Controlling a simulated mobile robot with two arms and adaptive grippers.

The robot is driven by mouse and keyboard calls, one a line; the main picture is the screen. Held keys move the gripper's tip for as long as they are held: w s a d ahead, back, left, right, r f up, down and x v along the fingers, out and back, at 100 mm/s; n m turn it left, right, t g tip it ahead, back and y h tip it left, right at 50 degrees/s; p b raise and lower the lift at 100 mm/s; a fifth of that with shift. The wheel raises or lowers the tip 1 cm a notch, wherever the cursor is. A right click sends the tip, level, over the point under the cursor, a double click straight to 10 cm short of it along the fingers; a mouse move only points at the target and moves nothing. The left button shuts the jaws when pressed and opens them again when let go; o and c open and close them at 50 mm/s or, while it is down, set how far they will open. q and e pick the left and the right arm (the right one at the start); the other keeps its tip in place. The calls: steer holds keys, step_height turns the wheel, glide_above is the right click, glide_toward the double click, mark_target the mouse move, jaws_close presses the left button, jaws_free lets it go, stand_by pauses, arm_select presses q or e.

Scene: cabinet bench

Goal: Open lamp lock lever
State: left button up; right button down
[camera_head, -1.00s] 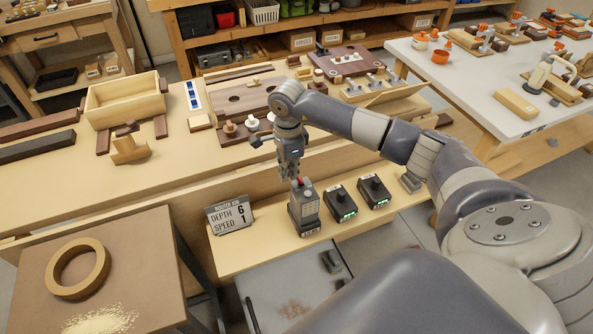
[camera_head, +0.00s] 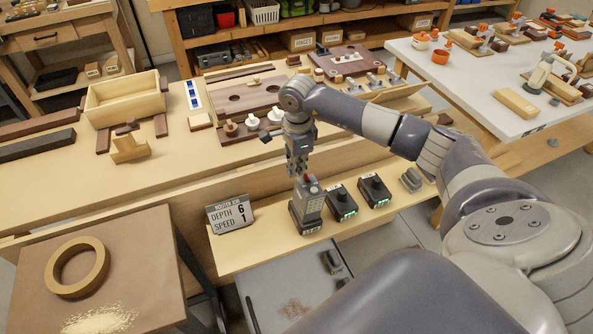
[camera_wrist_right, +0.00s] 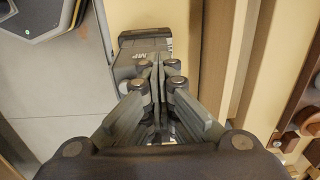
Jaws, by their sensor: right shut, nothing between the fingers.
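A grey upright box (camera_head: 307,208) stands at the left of a row of devices on the low shelf. The letters "MP" show on the box (camera_wrist_right: 145,52) in the right wrist view. A small red part (camera_head: 308,179) shows at its top, close to my right fingertips. A dark bar (camera_wrist_right: 131,37) lies across its far end in the wrist view; I cannot tell whether this is the lock lever. My right gripper (camera_head: 299,175) points down over the box top, shut and empty; contact is unclear. Its fingertips (camera_wrist_right: 158,72) hide part of the box. My left gripper is out of view.
Two black knobbed boxes (camera_head: 342,203) (camera_head: 375,191) stand just right of the grey box. A depth and speed sign (camera_head: 230,214) stands to the left. The workbench edge (camera_head: 200,185) rises behind the shelf. A grey panel (camera_head: 290,285) lies below in front.

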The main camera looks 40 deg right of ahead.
steer(key=shift+s+d+f+b, duration=0.2)
steer(key=shift+s+d+f, duration=0.15)
steer(key=shift+d, duration=0.45)
steer(key=shift+s+d+f+b, duration=0.2)
steer(key=shift+s+d+f, duration=0.15)
steer(key=shift+d, duration=0.5)
steer(key=shift+s+d+f+b, duration=0.25)
steer(key=shift+s+d, duration=0.2)
steer(key=shift+d, duration=0.35)
steer(key=shift+a+r, duration=0.1)
steer(key=shift+r, duration=0.05)
steer(key=shift+w+a+r+g+p, duration=0.15)
steer(key=shift+w+a+r+p, duration=0.05)
steer(key=shift+r+p, duration=0.2)
steer(key=shift+w+a+r+g+p, duration=0.2)
steer(key=shift+r+p, duration=0.1)
steer(key=shift+p, duration=0.1)
steer(key=shift+d+r, duration=0.1)
steer(key=shift+w+d+r+p, duration=0.1)
steer(key=shift+r+p, duration=0.35)
steer(key=shift+r, duration=0.25)
steer(key=shift+w+d+r+p, duration=0.1)
steer(key=shift+r+p, duration=0.35)
steer(key=shift+r, duration=0.2)
step_height(320, 180, up, 5)
steer(key=shift+f+p, duration=0.2)
steer(key=shift+p, duration=1.05)
